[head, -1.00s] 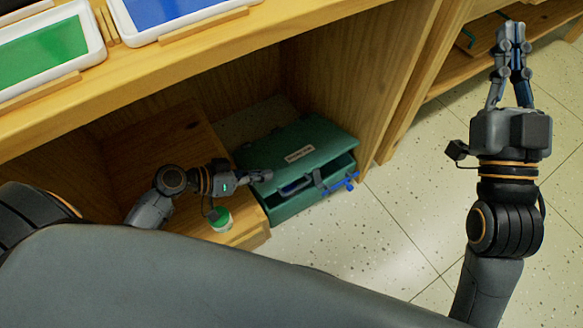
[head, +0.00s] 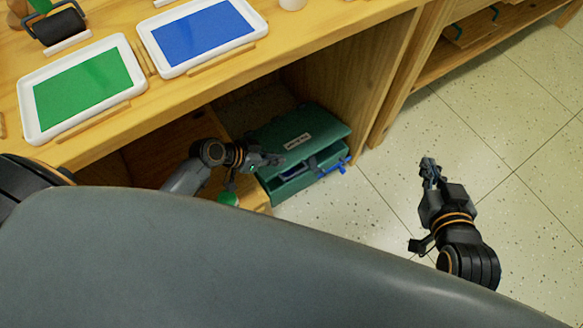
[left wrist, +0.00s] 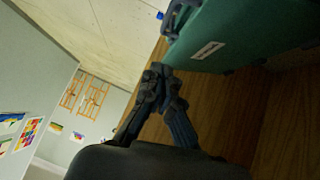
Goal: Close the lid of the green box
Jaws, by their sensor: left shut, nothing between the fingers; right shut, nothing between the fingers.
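Blue items show in the gap, and a blue piece (head: 338,166) sticks out at the right front. My left gripper (head: 278,159) is shut and empty at the left front corner of the lid; I cannot tell if it touches. In the left wrist view the shut fingers (left wrist: 160,72) are close beside the green lid (left wrist: 235,30). My right gripper (head: 428,166) is shut and empty over the floor, right of the box.
The table (head: 330,45) overhangs the box, with a side panel (head: 372,90) just behind and right of it. A green paint tray (head: 135,88) and a blue paint tray (head: 158,60) are on top. A green-capped object (head: 229,198) is below my left wrist. The floor on the right is clear.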

